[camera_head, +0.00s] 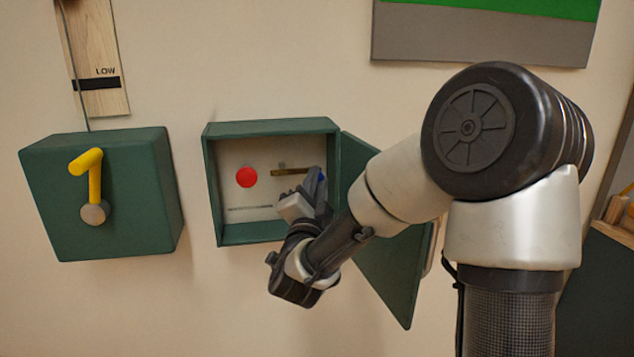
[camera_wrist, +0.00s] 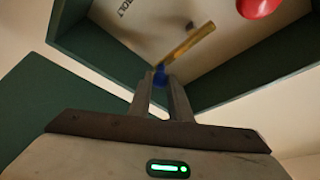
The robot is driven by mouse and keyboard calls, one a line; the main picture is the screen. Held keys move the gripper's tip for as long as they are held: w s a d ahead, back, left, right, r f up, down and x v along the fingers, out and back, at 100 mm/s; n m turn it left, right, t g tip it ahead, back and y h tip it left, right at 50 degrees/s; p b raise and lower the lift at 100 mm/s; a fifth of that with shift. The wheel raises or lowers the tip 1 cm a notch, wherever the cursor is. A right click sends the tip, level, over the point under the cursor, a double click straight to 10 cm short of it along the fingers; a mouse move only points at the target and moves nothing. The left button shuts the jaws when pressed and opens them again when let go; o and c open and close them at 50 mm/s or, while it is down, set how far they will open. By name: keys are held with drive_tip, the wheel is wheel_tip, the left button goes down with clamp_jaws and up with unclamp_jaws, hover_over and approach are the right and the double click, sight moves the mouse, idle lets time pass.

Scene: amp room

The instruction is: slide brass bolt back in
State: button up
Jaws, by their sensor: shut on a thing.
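The brass bolt (camera_head: 289,172) lies level across the back of the open green box (camera_head: 270,127), to the right of a red button. It also shows in the wrist view (camera_wrist: 188,44), running up and right from a blue end piece (camera_wrist: 161,75). My gripper (camera_head: 318,183) reaches into the right side of the box. In the wrist view my gripper's fingers (camera_wrist: 162,84) meet at the blue end of the bolt and are shut on it. The fingers and arm hide part of the box's right side in the head view.
The red button (camera_head: 246,176) is left of the bolt. The box door (camera_head: 395,270) hangs open at the right, behind my arm. A second green box with a yellow lever (camera_head: 93,180) is on the wall at left. Bare wall lies between the boxes.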

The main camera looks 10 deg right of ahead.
clamp_jaws()
drive_tip(key=a+b, duration=0.2)
drive_tip(key=a, duration=0.2)
drive_tip(key=shift+a+r, duration=0.1)
drive_tip(key=shift+a, duration=0.15)
drive_tip(key=o, duration=0.7)
unclamp_jaws()
drive_tip(key=shift+a, duration=0.1)
